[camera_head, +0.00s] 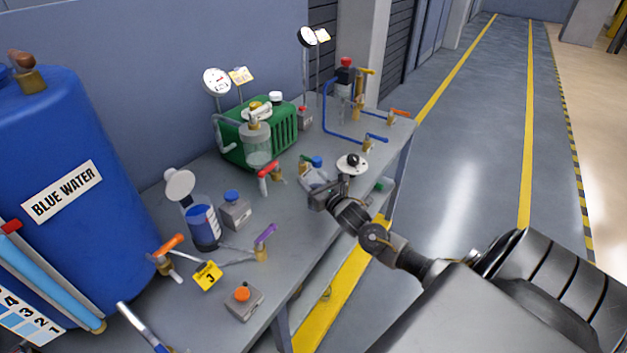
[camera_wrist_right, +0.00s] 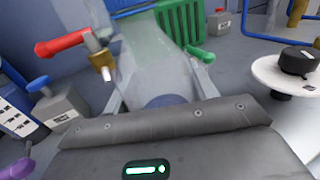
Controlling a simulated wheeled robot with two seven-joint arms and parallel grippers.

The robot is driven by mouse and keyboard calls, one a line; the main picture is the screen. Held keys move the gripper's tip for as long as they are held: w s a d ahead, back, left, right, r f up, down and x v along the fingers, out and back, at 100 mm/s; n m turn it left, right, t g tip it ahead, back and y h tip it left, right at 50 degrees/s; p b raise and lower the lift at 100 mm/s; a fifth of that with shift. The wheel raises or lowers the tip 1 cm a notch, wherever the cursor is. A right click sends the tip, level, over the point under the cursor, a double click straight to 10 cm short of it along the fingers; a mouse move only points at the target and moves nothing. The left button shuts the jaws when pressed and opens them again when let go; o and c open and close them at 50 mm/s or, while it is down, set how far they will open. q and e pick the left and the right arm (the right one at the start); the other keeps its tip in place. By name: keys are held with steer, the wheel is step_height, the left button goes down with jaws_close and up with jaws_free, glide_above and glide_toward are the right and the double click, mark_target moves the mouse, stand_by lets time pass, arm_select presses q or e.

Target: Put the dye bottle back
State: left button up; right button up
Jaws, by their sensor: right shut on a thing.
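My right gripper (camera_head: 314,188) is over the right part of the grey bench, beside a white disc with a black knob. It also shows in the right wrist view (camera_wrist_right: 162,92), shut on a pale, see-through thing with a dark blue round end, which I take to be the dye bottle (camera_wrist_right: 150,60). In the head view the bottle is a small pale shape (camera_head: 313,175) at the fingertips, largely hidden by the gripper. I cannot tell whether it touches the bench. My left gripper is not in view.
The blue water drum (camera_head: 60,150) is at left, the green box (camera_head: 284,132) behind. The white disc (camera_head: 352,160), red valve (camera_head: 267,172) and purple valve (camera_head: 264,235) stand close by.

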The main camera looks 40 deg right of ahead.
steer(key=shift+f, duration=0.25)
steer(key=shift+f, duration=0.15)
steer(key=o, duration=1.3)
